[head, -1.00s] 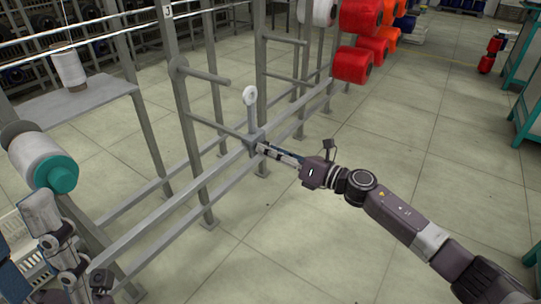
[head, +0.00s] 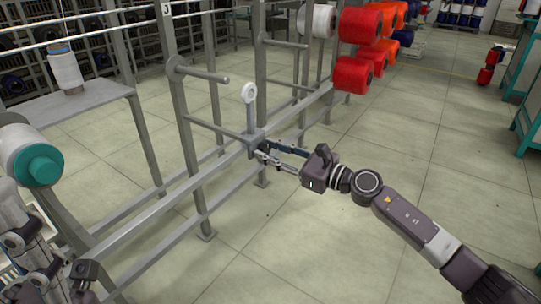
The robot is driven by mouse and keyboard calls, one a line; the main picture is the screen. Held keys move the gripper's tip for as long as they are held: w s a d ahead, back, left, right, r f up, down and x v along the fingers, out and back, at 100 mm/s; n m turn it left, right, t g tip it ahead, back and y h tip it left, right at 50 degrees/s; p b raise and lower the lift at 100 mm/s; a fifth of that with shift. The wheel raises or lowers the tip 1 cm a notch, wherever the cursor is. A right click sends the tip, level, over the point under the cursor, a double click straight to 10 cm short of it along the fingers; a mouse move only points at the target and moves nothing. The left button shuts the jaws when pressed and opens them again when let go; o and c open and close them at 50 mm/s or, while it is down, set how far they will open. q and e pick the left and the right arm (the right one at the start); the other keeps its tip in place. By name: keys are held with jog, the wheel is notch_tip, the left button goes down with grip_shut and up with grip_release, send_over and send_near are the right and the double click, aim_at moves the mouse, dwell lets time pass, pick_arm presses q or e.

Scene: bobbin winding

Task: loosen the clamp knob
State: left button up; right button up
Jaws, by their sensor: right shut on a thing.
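A grey clamp block (head: 254,140) sits on the frame's long rail, with a short upright post and a white ring guide (head: 249,92) on top. The clamp knob is at the block's right face, mostly hidden by my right fingertips. My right gripper (head: 265,151) reaches in from the right, and its two fingers close on the knob at the block. My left gripper (head: 80,278) is at the lower left, far from the clamp; its fingers are too unclear to judge.
The grey steel frame (head: 180,115) has horizontal pegs sticking out near the clamp. A white spool with a teal end (head: 38,165) is at the left, near my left arm. Red spools (head: 352,75) hang behind.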

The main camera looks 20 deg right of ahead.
jog(key=shift+d+f+n, duration=0.1)
jog(key=shift+f+n, duration=0.05)
jog(key=shift+n, duration=0.15)
jog(key=o, duration=1.2)
jog(key=shift+c, duration=0.2)
jog(key=v, duration=1.2)
